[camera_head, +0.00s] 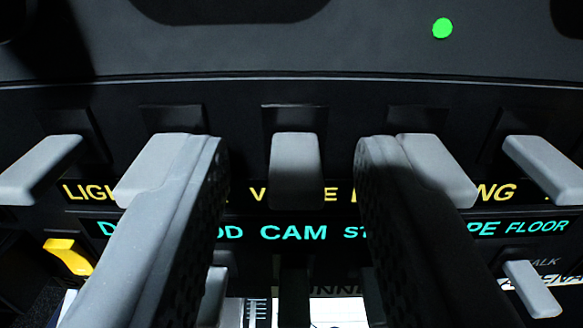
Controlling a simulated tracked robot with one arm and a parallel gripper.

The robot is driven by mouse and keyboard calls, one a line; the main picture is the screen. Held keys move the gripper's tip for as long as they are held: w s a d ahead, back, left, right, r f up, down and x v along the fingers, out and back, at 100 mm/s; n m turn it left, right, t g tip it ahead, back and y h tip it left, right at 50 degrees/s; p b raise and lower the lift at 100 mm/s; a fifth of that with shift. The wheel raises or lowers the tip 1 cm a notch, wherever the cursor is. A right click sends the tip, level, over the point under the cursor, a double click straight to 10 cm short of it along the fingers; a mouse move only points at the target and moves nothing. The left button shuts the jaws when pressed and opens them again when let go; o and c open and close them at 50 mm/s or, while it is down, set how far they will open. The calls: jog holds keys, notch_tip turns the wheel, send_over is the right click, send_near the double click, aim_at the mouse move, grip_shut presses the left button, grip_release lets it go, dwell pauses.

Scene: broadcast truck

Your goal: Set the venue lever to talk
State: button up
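The venue lever (296,165) is a grey paddle in the middle of the upper row. It partly covers a yellow label that reads "V", a gap and "E", which fits "VENUE". My gripper (290,150) is open, one finger to the left of this lever and one to the right. Clear gaps show between the lever and both fingers, so it is not gripped. The lever's talk position mark is not visible beside it.
Similar grey levers stand at far left (40,168), left (150,170), right (437,165) and far right (543,165). Lower are a yellow lever (68,255) and a grey lever (531,288) near a partial "ALK" marking. A green light (442,28) glows above.

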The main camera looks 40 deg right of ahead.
grip_shut()
jog(key=shift+f, duration=0.1)
jog(key=shift+w+f+t+h+b, duration=0.1)
jog(key=shift+f+t+h+b, duration=0.35)
jog(key=shift+t+h+b, duration=0.75)
jog(key=shift+w+f+t+h+b, duration=0.15)
jog(key=shift+f+t+b, duration=0.4)
jog(key=shift+b, duration=1.35)
jog(key=shift+r+t, duration=0.15)
jog(key=shift+t, duration=0.1)
